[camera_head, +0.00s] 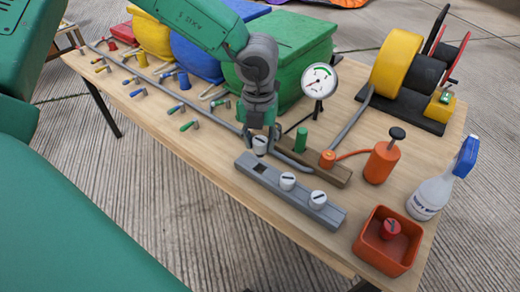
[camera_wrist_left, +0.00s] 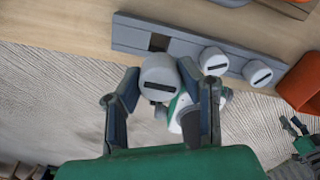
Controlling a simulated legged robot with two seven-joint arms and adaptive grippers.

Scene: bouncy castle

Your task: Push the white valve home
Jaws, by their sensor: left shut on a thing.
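In the head view my left gripper (camera_head: 259,130) points down over the near side of the table, shut on a white valve (camera_head: 260,145). The left wrist view shows this valve (camera_wrist_left: 160,78), a round cap with a dark slot, between the fingers of the gripper (camera_wrist_left: 165,90). The grey rail (camera_head: 245,160) lies just below, with an empty square hole (camera_head: 259,169) near its left end. Two other white valves (camera_head: 287,181) (camera_head: 317,199) sit in the rail.
A wooden block with a green cylinder (camera_head: 301,140) lies right behind the rail. An orange pump bottle (camera_head: 380,163), a spray bottle (camera_head: 432,195) and a red bin (camera_head: 374,255) stand to the right. Dark green parts (camera_wrist_left: 303,142), perhaps my right gripper, show at the wrist view's right edge.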

